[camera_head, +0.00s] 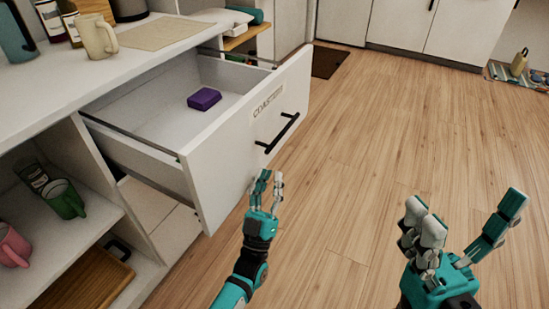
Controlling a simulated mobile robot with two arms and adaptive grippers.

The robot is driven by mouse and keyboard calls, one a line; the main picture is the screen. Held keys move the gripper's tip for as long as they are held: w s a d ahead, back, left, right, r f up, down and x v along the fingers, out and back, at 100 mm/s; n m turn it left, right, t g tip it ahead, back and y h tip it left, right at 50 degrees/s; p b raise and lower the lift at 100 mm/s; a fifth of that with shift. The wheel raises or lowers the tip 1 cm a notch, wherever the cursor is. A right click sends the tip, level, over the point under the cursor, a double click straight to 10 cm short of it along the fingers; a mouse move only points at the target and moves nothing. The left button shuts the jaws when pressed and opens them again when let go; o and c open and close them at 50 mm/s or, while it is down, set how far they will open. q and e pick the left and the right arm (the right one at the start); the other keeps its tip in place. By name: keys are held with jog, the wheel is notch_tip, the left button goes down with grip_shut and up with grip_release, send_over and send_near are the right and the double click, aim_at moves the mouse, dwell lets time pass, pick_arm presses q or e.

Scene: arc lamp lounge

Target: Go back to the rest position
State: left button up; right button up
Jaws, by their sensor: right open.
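My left gripper (265,190) is in front of the open drawer, just below its black handle (277,133), and looks apart from it. Its fingers point up and show a narrow gap, but I cannot tell its state for sure. My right gripper (465,228) is open and empty above the wooden floor at the lower right. The white drawer (240,150) is pulled out of the cabinet, with a label on its front. A purple block (204,99) lies inside it.
Shelves below hold a green mug (63,199), a pink mug (12,245) and a wooden tray (85,283). The floor (400,120) right of the drawer is clear.

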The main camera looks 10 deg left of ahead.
pick_arm(q)
jog(key=shift+v, duration=0.75)
